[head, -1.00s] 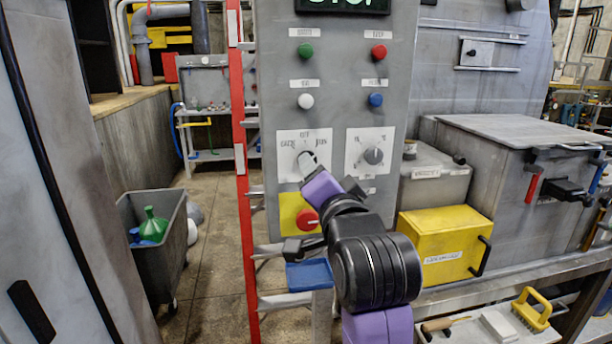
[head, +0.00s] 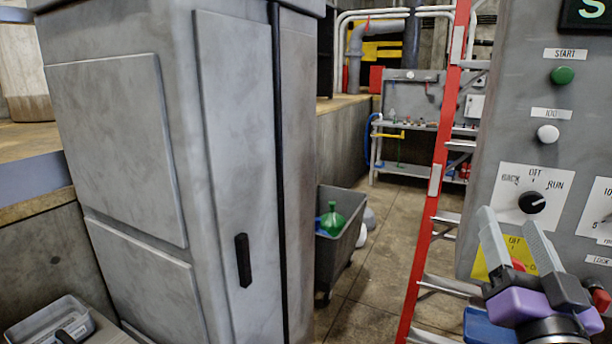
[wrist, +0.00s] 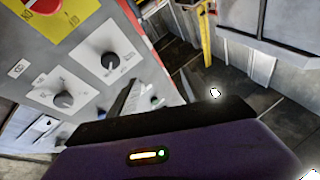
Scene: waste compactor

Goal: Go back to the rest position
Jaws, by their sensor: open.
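My gripper (head: 508,221) is at the lower right of the head view, in front of the grey control panel (head: 508,134). Its two grey fingers are apart with nothing between them. They overlap part of the yellow plate (head: 481,268) in the picture. The black selector knob (head: 531,202) above is marked BACK, OFF and RUN, and its white line points up and right toward RUN. In the wrist view, the selector knob (wrist: 110,60) and a second knob (wrist: 63,100) are both clear of my fingers. A red button (wrist: 42,5) sits on the yellow plate there.
A tall grey cabinet (head: 238,150) fills the left of the head view. A red ladder (head: 437,160) stands left of the panel. A dark bin (head: 337,245) with a green bottle (head: 332,222) is behind the cabinet. Open floor (head: 385,255) lies between bin and ladder.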

